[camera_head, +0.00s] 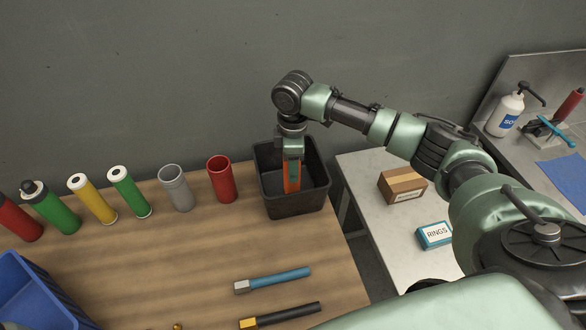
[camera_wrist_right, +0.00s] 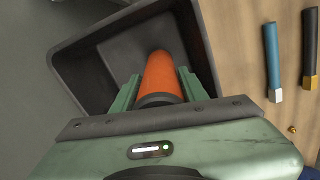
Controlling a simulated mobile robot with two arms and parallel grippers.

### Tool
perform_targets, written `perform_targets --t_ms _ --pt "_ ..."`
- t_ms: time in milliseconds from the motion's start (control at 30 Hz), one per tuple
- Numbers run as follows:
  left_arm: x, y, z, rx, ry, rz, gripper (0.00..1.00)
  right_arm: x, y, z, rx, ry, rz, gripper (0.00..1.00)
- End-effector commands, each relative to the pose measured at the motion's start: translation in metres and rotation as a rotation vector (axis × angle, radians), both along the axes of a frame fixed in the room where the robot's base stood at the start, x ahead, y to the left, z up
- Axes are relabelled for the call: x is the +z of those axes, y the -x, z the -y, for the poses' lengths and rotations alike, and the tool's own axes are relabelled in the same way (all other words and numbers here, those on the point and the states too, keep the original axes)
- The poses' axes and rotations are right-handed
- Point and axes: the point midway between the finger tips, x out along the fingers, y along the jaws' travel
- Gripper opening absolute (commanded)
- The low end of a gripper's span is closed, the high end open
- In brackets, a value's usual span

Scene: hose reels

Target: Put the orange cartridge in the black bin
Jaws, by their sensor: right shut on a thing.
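The black bin (camera_head: 298,206) stands at the back right corner of the wooden table. My right gripper (camera_head: 292,160) points down into the bin and is shut on the orange cartridge (camera_head: 292,180). In the right wrist view the orange cartridge (camera_wrist_right: 163,74) sits between the two green fingers (camera_wrist_right: 160,88), with its far end inside the black bin (camera_wrist_right: 82,85). Whether the cartridge touches the bin floor I cannot tell. My left gripper is not in view.
A red cup (camera_head: 221,180), a grey cup (camera_head: 175,190) and green and yellow cartridges stand left of the bin. A blue-handled tool (camera_head: 275,280) and a black-handled tool (camera_head: 283,315) lie in front. A blue crate (camera_head: 35,290) is at the left. A light side table (camera_head: 370,185) stands right.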

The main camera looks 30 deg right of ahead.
Motion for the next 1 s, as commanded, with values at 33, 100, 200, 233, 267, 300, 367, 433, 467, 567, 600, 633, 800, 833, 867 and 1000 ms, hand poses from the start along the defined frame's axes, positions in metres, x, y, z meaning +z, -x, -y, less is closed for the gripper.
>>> perform_targets --t_ms 33,100,200,233,267,300,367,433,467,567,600,633,800,833,867,1000 --pt "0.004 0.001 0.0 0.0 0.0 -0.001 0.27 -0.007 0.0 0.0 -0.002 0.0 -0.003 0.0" --pt "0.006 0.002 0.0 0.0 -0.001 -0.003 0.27 -0.017 0.0 0.0 -0.001 0.0 -0.002 0.0" --pt "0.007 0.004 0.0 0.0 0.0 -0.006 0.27 -0.024 0.0 0.0 0.0 0.0 0.0 0.0" --pt "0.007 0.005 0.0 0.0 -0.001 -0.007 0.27 -0.025 0.0 0.0 0.0 0.0 0.001 0.0" --pt "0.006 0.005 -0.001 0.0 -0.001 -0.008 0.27 -0.026 -0.001 0.0 0.0 0.0 0.001 0.0" --pt "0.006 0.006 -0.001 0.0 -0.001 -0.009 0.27 -0.026 -0.001 0.0 0.0 0.0 0.001 0.0" --pt "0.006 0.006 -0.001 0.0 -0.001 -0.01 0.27 -0.026 -0.001 0.0 0.0 0.0 0.001 0.0" --pt "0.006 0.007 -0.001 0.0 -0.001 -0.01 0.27 -0.026 -0.001 0.0 0.0 0.0 0.001 0.0" --pt "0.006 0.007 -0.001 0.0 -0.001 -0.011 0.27 -0.026 0.0 0.0 0.0 0.0 0.001 0.0" --pt "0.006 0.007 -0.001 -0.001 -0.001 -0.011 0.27 -0.028 0.0 0.0 0.0 -0.001 0.0 0.0" --pt "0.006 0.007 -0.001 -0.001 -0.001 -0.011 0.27 -0.029 0.0 0.0 0.0 -0.001 0.0 0.49" --pt "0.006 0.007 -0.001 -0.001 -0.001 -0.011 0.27 -0.029 0.0 0.0 0.0 -0.001 0.0 0.57" --pt "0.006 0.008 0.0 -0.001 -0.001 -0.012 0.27 -0.029 0.0 0.0 0.0 0.0 0.0 0.65" --pt "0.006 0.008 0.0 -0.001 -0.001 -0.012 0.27 -0.029 0.0 0.0 0.0 0.0 0.0 0.65" --pt "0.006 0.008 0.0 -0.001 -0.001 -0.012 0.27 -0.029 0.0 0.0 0.0 0.0 0.0 0.65" --pt "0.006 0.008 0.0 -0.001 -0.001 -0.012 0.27 -0.027 0.0 0.0 -0.001 0.0 0.001 0.65"
